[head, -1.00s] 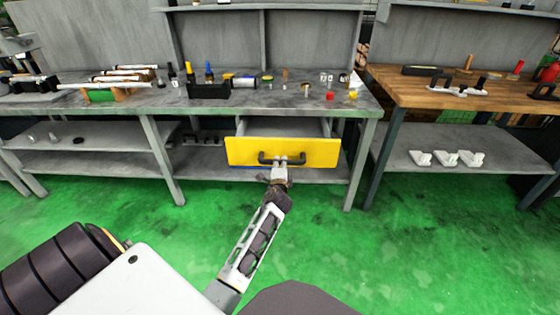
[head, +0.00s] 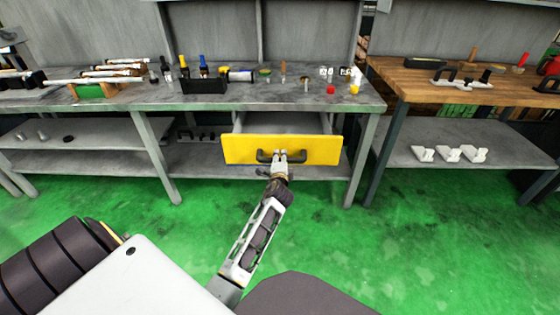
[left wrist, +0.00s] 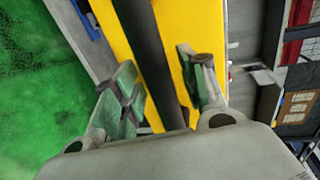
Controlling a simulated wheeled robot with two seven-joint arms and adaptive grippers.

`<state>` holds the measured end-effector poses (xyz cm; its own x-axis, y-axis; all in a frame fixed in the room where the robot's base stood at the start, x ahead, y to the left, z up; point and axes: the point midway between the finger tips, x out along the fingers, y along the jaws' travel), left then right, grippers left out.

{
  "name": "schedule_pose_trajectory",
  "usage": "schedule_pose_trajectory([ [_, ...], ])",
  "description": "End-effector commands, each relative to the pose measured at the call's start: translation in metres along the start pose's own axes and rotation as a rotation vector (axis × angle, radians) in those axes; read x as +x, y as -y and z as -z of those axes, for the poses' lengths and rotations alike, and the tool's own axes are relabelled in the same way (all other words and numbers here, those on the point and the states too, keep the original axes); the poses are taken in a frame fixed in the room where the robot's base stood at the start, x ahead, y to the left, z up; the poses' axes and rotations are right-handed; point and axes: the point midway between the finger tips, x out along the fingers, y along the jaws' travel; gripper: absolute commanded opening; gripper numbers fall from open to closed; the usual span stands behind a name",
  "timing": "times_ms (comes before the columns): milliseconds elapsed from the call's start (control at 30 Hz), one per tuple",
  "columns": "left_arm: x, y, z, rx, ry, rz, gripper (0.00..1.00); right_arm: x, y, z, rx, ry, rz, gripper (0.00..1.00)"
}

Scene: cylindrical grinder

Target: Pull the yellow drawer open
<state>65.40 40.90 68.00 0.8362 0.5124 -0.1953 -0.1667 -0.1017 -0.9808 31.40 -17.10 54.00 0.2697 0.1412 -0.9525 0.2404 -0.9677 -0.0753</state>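The yellow drawer (head: 320,150) stands part way out under the grey workbench, and its grey inside shows behind the front. A dark bar handle (head: 264,156) is on its front. In the left wrist view the dark bar (left wrist: 148,50) passes between the two fingers (left wrist: 162,88) of this gripper. The fingers stand apart, with yellow showing between the bar and the right finger, so the gripper is open around the bar. Any contact on the left finger's side is unclear. My right gripper is not in view.
The grey workbench (head: 285,94) carries a black tool holder (head: 203,86) and small parts. A wooden-topped table (head: 420,88) stands to the right, with white parts (head: 448,153) on its lower shelf. The green floor (head: 400,240) before the drawer is clear apart from my arm.

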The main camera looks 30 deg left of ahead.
Motion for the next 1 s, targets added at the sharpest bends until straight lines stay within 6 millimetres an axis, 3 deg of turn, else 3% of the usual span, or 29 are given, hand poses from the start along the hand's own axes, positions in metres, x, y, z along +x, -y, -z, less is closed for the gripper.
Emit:
schedule_pose_trajectory([
  [33,0.000,0.000,0.000,0.000,0.000,0.000,0.33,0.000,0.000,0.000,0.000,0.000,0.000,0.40],
  [300,0.000,0.000,0.000,0.000,0.000,0.000,0.00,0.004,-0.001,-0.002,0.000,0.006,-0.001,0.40],
  [633,-0.003,-0.001,0.000,0.000,0.000,-0.002,0.00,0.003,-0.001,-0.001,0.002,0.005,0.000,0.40],
  [1000,-0.029,-0.006,0.000,0.000,0.001,-0.003,0.00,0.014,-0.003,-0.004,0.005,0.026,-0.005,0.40],
])
